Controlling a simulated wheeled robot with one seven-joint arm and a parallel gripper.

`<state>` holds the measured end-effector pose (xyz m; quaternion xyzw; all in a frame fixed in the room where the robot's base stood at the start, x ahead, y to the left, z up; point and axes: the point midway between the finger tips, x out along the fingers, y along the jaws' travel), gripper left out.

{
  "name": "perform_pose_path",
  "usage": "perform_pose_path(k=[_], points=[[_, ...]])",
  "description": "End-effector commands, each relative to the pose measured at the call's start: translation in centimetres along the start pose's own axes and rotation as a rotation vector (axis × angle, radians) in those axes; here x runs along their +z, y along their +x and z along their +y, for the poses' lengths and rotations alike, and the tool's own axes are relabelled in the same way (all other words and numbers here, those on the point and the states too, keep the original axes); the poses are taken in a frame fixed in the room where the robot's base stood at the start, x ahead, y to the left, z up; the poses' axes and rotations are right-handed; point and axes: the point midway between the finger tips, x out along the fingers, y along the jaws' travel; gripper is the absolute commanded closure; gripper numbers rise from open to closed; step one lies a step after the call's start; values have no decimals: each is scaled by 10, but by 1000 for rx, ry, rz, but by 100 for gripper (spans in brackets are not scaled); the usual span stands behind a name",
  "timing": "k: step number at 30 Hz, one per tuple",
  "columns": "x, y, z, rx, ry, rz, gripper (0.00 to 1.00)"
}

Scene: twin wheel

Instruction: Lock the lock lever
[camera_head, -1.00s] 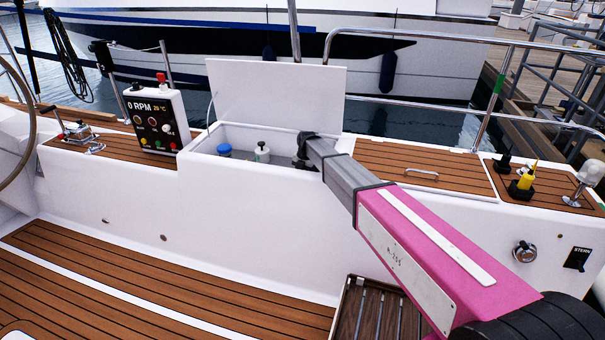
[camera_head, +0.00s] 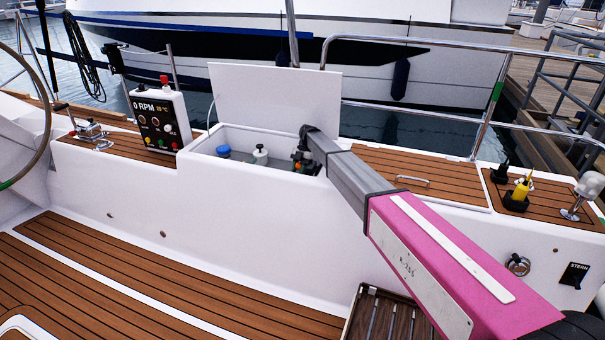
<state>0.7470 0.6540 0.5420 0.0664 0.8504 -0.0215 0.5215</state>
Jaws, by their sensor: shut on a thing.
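My gripper (camera_head: 302,155) is at the end of my grey and pink arm. It reaches into the right end of the open white locker (camera_head: 255,178). It is shut on a small dark fitting with an orange part (camera_head: 298,166), low in the locker. My arm's dark end and the locker's front wall partly hide the fitting and the fingers. I cannot tell for sure whether this fitting is the lock lever, or how its handle is turned.
A blue cap (camera_head: 223,152) and a white-topped bottle (camera_head: 261,155) stand in the locker, left of my gripper. The raised white lid (camera_head: 275,95) stands behind. A control box (camera_head: 160,118) is at left. A steel rail (camera_head: 430,45) runs behind the right deck.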

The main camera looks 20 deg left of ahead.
Motion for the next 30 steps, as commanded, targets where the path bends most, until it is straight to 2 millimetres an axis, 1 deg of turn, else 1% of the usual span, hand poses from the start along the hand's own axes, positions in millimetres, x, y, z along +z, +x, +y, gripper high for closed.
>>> perform_pose_path(k=[1, 11, 26, 27, 28, 29, 30], points=[[6, -2, 3, -4, 5, 29, 100], [11, -7, 4, -25, 20, 157, 100], [12, -8, 3, -27, 22, 178, 100], [13, -8, 3, -27, 22, 177, 58], [13, -8, 3, -27, 22, 177, 48], [13, -8, 3, -27, 22, 177, 41], [13, -8, 3, -27, 22, 177, 41]])
